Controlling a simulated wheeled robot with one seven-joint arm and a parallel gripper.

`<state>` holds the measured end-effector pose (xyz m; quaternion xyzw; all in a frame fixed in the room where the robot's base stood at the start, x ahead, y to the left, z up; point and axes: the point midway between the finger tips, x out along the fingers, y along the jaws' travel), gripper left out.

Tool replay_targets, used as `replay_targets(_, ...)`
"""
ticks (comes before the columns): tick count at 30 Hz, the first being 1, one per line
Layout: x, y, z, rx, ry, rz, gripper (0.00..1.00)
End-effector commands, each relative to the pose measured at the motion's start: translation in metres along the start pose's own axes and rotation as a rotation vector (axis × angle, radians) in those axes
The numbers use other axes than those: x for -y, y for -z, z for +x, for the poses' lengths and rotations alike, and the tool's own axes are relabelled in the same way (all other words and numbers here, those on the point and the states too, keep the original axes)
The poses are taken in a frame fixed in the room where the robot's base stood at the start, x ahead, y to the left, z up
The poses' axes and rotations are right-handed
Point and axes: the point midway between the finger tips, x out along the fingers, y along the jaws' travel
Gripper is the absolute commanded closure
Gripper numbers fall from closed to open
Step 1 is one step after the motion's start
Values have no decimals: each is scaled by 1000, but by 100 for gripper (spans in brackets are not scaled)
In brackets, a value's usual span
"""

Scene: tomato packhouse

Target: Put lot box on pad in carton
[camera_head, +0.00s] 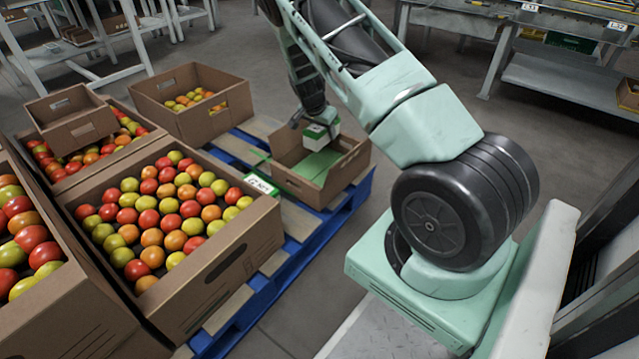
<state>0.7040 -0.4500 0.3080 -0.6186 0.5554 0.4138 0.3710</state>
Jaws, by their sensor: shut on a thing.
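An open brown carton (343,177) stands on the pallet below. A flat green pad (314,164) lies on its floor. The lot box is over the carton's back part, beyond most of the visible pad. I cannot tell its exact height above the pad.
A blue pallet (300,243) bears the carton. A large tomato carton (228,262) stands to its left, and a part-filled carton (216,122) behind. A white and green label piece (262,184) sits between them. A small empty carton (83,130) rests on another tomato carton.

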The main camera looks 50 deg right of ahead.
Motion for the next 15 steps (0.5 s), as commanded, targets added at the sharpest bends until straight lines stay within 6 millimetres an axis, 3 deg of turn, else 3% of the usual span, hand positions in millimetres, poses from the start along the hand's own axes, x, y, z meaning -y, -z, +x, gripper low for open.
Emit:
replay_targets(7,-1,-1,20,0,-13,30,82)
replay_targets(15,0,-19,63,-1,-11,30,82)
